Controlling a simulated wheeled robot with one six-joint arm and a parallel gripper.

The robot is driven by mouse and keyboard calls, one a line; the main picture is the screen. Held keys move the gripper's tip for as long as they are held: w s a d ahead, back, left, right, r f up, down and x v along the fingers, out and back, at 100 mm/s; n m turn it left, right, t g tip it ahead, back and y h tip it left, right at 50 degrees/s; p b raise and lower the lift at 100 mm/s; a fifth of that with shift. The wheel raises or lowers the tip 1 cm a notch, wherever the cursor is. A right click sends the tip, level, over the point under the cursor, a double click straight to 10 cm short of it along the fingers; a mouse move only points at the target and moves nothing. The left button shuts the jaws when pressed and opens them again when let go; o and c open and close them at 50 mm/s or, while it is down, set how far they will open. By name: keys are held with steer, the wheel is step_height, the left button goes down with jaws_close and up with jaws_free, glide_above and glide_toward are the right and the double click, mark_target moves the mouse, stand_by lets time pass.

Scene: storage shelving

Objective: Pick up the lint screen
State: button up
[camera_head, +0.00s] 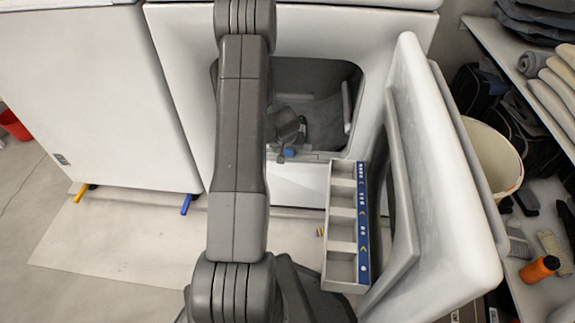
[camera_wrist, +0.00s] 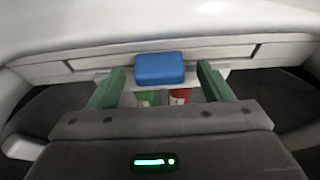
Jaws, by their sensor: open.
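A blue block (camera_wrist: 160,69), which looks like the grip of the lint screen, sits at the pale lip of the dryer opening in the wrist view. It also shows small and blue in the head view (camera_head: 290,152), at the bottom edge of the opening. My gripper (camera_wrist: 160,75) is open, with one green finger on each side of the blue block and a gap to each. The fingers point at the lip. The rest of the screen is hidden. In the head view my arm hides much of the gripper.
The white dryer door (camera_head: 440,170) stands open on the right. A grey compartment tray (camera_head: 341,220) with a blue labelled edge is beside it. A shelf with a white bucket (camera_head: 492,155) and an orange bottle (camera_head: 539,269) is farther right.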

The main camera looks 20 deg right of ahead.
steer(key=c, duration=1.4)
steer(key=shift+r, duration=0.1)
